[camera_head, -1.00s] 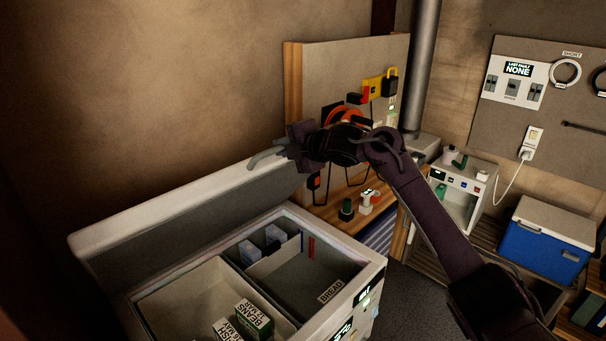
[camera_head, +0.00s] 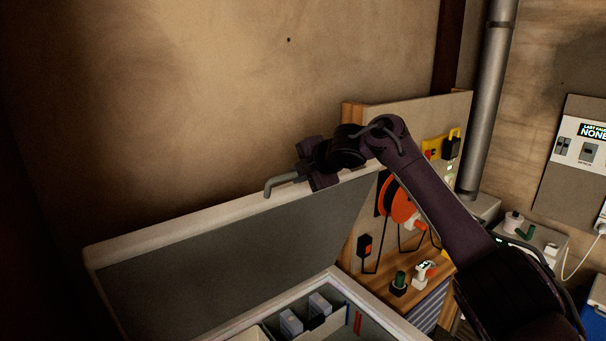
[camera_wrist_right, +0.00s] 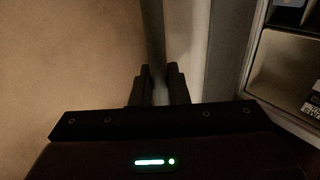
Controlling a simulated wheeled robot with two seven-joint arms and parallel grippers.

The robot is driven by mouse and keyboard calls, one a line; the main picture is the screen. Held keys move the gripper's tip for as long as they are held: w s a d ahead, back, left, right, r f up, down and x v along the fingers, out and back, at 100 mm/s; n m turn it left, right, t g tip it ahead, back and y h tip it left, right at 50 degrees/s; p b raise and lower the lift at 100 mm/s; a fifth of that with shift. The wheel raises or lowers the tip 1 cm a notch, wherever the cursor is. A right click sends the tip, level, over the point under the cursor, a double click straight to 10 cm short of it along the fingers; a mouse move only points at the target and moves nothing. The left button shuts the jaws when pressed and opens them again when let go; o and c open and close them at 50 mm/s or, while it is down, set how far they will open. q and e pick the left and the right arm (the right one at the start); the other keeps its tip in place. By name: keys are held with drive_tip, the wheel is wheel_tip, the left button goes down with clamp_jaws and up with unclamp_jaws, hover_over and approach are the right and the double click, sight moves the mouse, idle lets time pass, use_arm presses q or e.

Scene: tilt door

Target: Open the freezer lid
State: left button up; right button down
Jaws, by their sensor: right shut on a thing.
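The freezer lid (camera_head: 215,262) stands raised and tilted back toward the wall, its dark inner face showing. The freezer body (camera_head: 375,313) is open below it, seen only in part at the bottom of the head view. My right gripper (camera_head: 305,175) is at the lid's upper edge, shut on the grey lid handle (camera_head: 282,181). In the right wrist view the two fingers (camera_wrist_right: 159,88) sit on either side of the handle, and the freezer's interior (camera_wrist_right: 290,70) shows at the right. My left gripper is not in view.
A bare wall (camera_head: 200,110) is close behind the lid. To the right stand a wooden bench (camera_head: 425,300) with an orange cable reel (camera_head: 396,200) and a panel, and a grey pipe (camera_head: 490,100). Small boxes (camera_head: 291,322) lie inside the freezer.

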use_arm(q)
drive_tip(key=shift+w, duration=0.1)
use_arm(e)
drive_tip(key=shift+f, duration=0.2)
drive_tip(key=c, duration=1.5)
unclamp_jaws()
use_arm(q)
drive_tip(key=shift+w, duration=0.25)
use_arm(e)
drive_tip(key=shift+w+a, duration=0.1)
drive_tip(key=shift+w, duration=0.05)
